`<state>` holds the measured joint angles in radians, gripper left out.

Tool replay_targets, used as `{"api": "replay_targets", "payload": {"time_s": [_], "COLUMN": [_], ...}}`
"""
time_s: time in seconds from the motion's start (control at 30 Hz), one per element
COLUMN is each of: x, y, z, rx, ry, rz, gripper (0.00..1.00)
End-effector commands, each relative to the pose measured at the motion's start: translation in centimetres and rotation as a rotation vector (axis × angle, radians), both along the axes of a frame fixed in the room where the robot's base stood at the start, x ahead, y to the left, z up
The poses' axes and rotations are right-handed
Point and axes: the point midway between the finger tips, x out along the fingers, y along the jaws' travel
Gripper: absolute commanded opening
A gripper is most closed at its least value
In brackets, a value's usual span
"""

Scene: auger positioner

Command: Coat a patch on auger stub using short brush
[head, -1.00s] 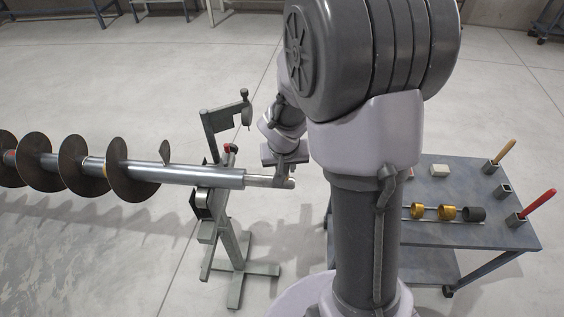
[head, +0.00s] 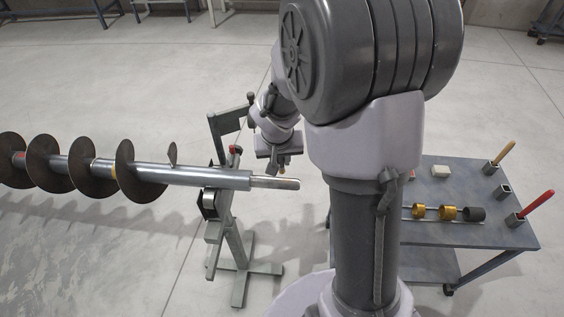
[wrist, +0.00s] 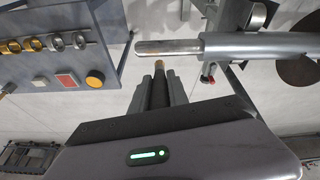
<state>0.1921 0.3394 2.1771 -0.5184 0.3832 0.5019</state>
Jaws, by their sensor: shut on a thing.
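The auger (head: 205,176) is a long steel shaft with dark round flights, lying across the left in the head view. Its thinner bare stub (head: 277,182) points right; it also shows in the wrist view (wrist: 165,47). My gripper (head: 284,163) is beyond the stub and looks apart from it. Most of the brush is hidden by the fingers. I cannot tell whether the stub's brownish tint is coating.
A grey stand (head: 236,240) with a raised arm carries the auger near the stub. Open floor lies behind.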

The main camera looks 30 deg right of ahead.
Motion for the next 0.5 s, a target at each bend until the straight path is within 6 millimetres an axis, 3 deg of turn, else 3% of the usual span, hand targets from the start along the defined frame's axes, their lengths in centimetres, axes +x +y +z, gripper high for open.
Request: {"api": "replay_targets", "payload": {"time_s": [0.3,0.5], "x": [0.7,1.0], "y": [0.3,0.4], "z": [3.2,4.3], "rx": [-0.001,0.0], "ry": [-0.001,-0.001], "rz": [0.001,0.001], "gripper": [0.0,0.0]}}
